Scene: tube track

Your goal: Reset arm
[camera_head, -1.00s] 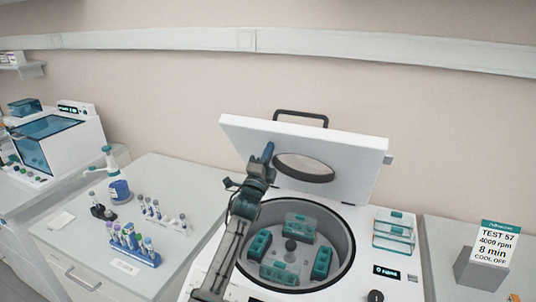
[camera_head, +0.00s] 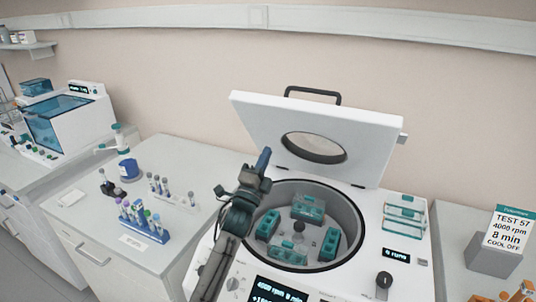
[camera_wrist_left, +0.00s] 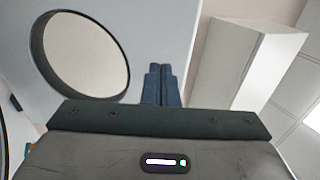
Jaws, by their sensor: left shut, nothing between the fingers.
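My left gripper (camera_head: 264,160) is in front of the raised lid, over the left rim of the open centrifuge. Its blue fingers point up and are closed together with nothing between them. They also show in the left wrist view (camera_wrist_left: 159,84), against the white lid (camera_wrist_left: 180,25) and its round window (camera_wrist_left: 84,52). The centrifuge (camera_head: 400,255) stands with its lid (camera_head: 375,135) up. Its round bowl holds several teal buckets (camera_head: 308,207) around a central hub. My right gripper is not in view.
A blue rack (camera_head: 148,232) with tubes stands on the left bench, near a smaller white rack (camera_head: 180,198) and a blue-and-white dispenser (camera_head: 128,168). A sign (camera_head: 508,228) reading TEST 57 stands at the right. Clear teal-topped boxes (camera_head: 404,213) sit on the centrifuge's right side.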

